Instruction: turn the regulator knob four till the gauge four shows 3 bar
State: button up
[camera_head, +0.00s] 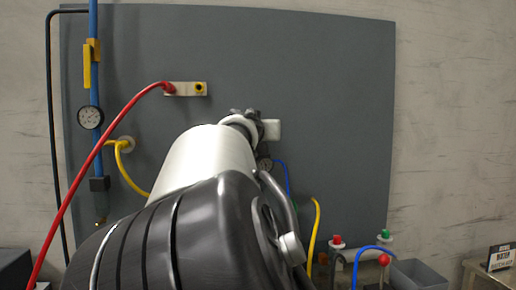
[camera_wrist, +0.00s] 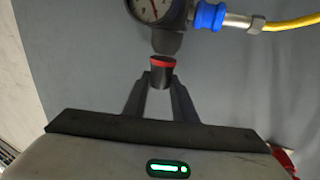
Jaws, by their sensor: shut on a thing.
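In the wrist view, a black regulator knob with a red ring (camera_wrist: 163,64) sits below a round, white-faced gauge (camera_wrist: 152,8). The gauge is cut off by the top edge; a red needle shows, but I cannot read its value. My gripper (camera_wrist: 161,79) has its two dark fingers on either side of the knob, shut on it. No number label shows on the knob or gauge.
A blue fitting (camera_wrist: 208,16) with a yellow hose (camera_wrist: 288,23) is right of the gauge. On the grey panel (camera_head: 330,80), a red hose (camera_head: 105,140) and another gauge (camera_head: 90,117) are at left. A grey bin (camera_head: 418,275) stands at lower right.

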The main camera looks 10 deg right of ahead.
jog(key=shift+d+r+n+t+y+p, duration=0.15)
jog(key=shift+n+y+p, duration=0.25)
jog(key=shift+y, duration=0.3)
jog(key=shift+d+n+t+y+p, duration=0.1)
jog(key=shift+n+t+y+p, duration=0.05)
jog(key=shift+n+y, duration=0.45)
jog(key=shift+s+y, duration=0.1)
jog(key=shift+y, duration=0.3)
jog(key=shift+d+n+y+p, duration=0.15)
jog(key=shift+n+y+p, duration=0.25)
jog(key=shift+y+p, duration=0.25)
jog(key=o, duration=1.1)
jog(key=shift+c, duration=0.2)
